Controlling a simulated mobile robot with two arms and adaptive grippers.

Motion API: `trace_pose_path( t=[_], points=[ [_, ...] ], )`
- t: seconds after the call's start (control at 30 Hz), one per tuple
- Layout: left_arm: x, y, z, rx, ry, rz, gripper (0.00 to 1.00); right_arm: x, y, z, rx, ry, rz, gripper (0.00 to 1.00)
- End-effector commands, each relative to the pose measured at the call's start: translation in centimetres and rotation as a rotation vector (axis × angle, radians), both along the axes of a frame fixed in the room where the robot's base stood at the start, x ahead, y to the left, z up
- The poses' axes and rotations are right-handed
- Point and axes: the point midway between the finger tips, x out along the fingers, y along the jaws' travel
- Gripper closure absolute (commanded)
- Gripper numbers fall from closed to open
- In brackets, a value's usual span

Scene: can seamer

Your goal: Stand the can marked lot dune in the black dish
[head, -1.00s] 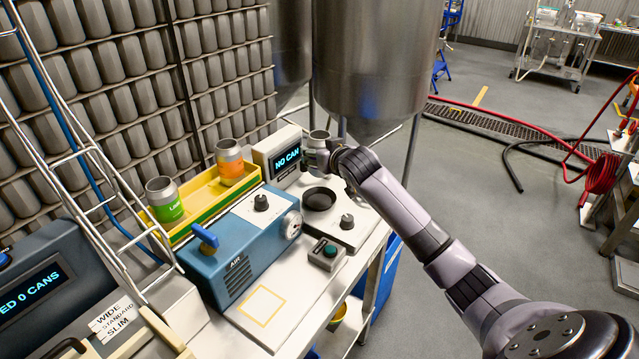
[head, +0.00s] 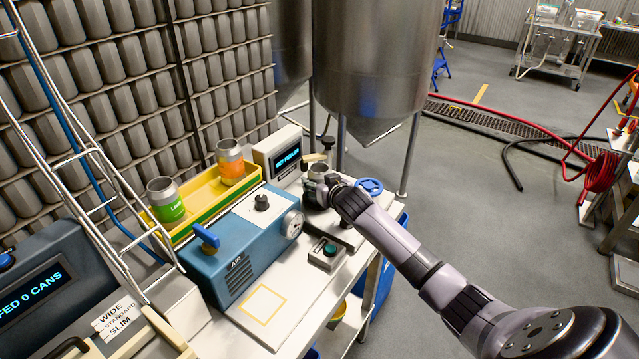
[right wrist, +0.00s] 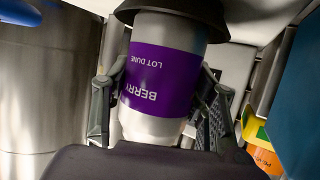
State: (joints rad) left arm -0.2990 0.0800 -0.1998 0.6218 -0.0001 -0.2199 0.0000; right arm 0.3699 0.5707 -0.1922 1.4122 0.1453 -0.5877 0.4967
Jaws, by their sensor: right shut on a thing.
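The can marked lot dune (right wrist: 160,80) has a purple label reading BERRY and LOT DUNE, upside down in the right wrist view. My right gripper (right wrist: 163,105) is shut on it, one finger on each side. The black dish (right wrist: 175,10) shows at the top of that view, right at the can's base end; whether the can rests in it is unclear. In the head view my right gripper (head: 320,188) is over the dish's place, hiding most of dish and can. My left gripper is not in view.
A green-labelled can (head: 165,199) and an orange-labelled can (head: 230,161) stand in a yellow tray (head: 205,202). A blue AIR box (head: 240,245) with a gauge is left of the dish's place. A lit display (head: 284,157) stands behind. A yellow-outlined square (head: 264,305) is bare.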

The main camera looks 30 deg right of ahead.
Motion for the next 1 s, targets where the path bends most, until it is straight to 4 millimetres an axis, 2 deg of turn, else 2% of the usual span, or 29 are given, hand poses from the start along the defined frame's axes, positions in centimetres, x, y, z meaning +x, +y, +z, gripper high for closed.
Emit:
trace_pose_path(
  t=[0.07, 0.1, 0.4, 0.77, 1.0],
  points=[
    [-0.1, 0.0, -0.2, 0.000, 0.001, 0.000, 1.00, 0.0, 0.0, -0.3, 0.000, 0.000, 0.000, 0.62],
    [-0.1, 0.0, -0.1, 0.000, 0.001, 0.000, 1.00, 0.0, 0.0, -0.3, 0.000, 0.000, 0.000, 0.46],
    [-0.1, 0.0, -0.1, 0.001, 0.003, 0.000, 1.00, 0.0, 0.0, -0.3, 0.000, 0.000, 0.000, 0.28],
    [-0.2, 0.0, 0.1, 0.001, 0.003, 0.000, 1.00, 0.0, 0.0, 0.2, 0.000, 0.000, 0.000, 0.28],
    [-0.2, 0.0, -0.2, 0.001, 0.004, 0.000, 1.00, -2.8, 0.6, 1.1, -0.001, 0.000, 0.002, 0.28]
  ],
)
